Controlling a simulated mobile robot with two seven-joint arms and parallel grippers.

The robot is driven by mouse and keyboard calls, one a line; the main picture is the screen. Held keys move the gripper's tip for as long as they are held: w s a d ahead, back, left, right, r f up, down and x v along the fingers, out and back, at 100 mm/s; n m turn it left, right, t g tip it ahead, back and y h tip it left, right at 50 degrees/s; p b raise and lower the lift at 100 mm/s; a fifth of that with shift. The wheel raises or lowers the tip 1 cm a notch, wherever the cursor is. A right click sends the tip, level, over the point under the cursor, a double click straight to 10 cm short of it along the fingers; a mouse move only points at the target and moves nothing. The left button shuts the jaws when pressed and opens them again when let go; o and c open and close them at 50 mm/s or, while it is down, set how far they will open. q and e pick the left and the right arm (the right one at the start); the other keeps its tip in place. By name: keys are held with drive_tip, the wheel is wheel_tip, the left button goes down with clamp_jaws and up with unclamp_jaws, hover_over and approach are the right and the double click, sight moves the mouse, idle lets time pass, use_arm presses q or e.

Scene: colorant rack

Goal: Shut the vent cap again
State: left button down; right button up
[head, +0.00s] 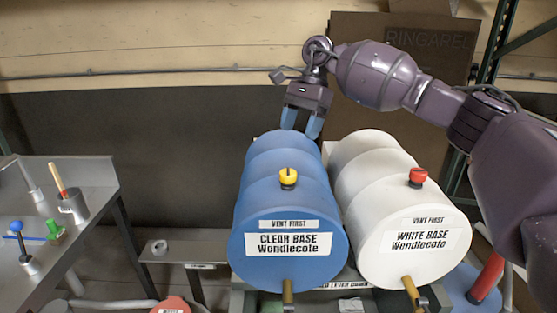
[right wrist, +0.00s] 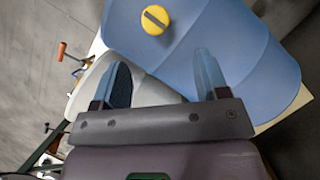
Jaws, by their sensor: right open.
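The blue drum (head: 260,205), labelled CLEAR BASE, lies on its side and has a yellow vent cap (head: 288,178) on top near its front. The yellow cap also shows at the top of the right wrist view (right wrist: 155,19), with a dark bar across it. The white drum (head: 370,190), labelled WHITE BASE, lies beside it with a red cap (head: 418,177). My right gripper (head: 302,122) is open and empty, pointing down over the rear of the blue drum, behind the yellow cap and apart from it. My left gripper is out of view.
Brass-coloured taps (head: 288,291) stick out below the drum fronts. A metal bench (head: 95,172) with small tools stands at the left. A low grey shelf (head: 180,245) holds a white ring. A large cardboard box (head: 400,75) stands behind the drums.

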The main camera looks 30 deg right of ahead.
sight(288, 172)
drive_tip(key=x, duration=0.3)
drive_tip(key=p+x, duration=0.1)
drive_tip(key=x, duration=0.5)
drive_tip(key=shift+s+f, duration=0.2)
drive_tip(key=shift+s, duration=0.2)
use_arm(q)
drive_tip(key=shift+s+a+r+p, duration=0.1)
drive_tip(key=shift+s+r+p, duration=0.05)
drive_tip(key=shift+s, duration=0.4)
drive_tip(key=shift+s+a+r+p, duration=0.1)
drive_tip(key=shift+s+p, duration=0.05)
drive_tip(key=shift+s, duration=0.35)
use_arm(e)
drive_tip(key=shift+a+f, duration=0.2)
drive_tip(key=shift+f, duration=0.3)
drive_tip(key=c, duration=0.9)
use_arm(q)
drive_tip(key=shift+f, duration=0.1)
